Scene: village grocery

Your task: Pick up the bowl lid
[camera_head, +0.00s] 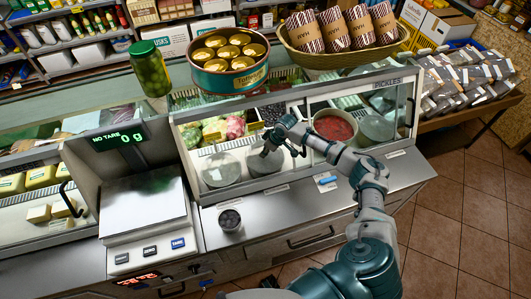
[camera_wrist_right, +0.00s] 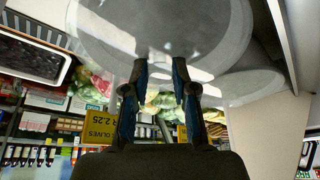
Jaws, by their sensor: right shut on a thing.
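My right gripper (camera_head: 279,147) reaches into the glass-fronted pickle counter from the right. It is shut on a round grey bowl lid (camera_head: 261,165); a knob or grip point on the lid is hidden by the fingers. In the right wrist view, the fingertips (camera_wrist_right: 163,68) meet the large pale lid (camera_wrist_right: 150,25). A second grey lid (camera_head: 220,172) lies to the left in the head view, and a third (camera_head: 375,128) is at the right. A second pale lid edge (camera_wrist_right: 242,88) also shows in the wrist view. My left gripper is not in view.
An open bowl of red food (camera_head: 333,126) stands right of the gripper. The glass case (camera_head: 345,88) frames the opening. A scale (camera_head: 143,205) and a small dark cup (camera_head: 230,220) are on the steel counter.

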